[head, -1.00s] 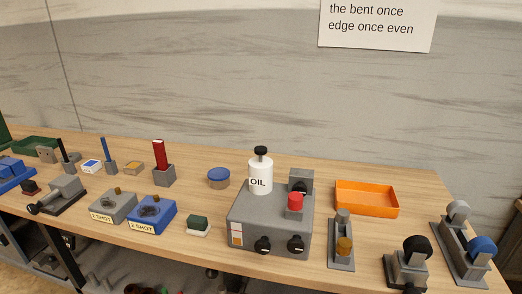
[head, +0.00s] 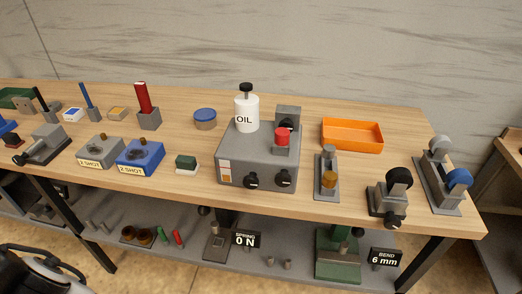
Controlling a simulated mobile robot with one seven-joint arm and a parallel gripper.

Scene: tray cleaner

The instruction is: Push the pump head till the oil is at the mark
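The white oil pump bottle (head: 246,115), labelled OIL, stands upright on top of a grey machine box (head: 240,160). Its black pump head (head: 246,88) sits raised on a thin stem above the bottle. A small white and orange gauge strip (head: 225,171) is on the left of the box's front; its level is too small to read. A red knob (head: 282,136) and two black front knobs are on the same box. My gripper is not in view; a dark and white part of my own body shows at the lower left corner.
An orange tray (head: 352,136) lies right of the box, with grey roller fixtures (head: 440,180) farther right. Blue and grey 2 SHOT blocks (head: 140,156) and a green-topped block (head: 186,163) stand left. A lower shelf holds SPRING and BEND devices.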

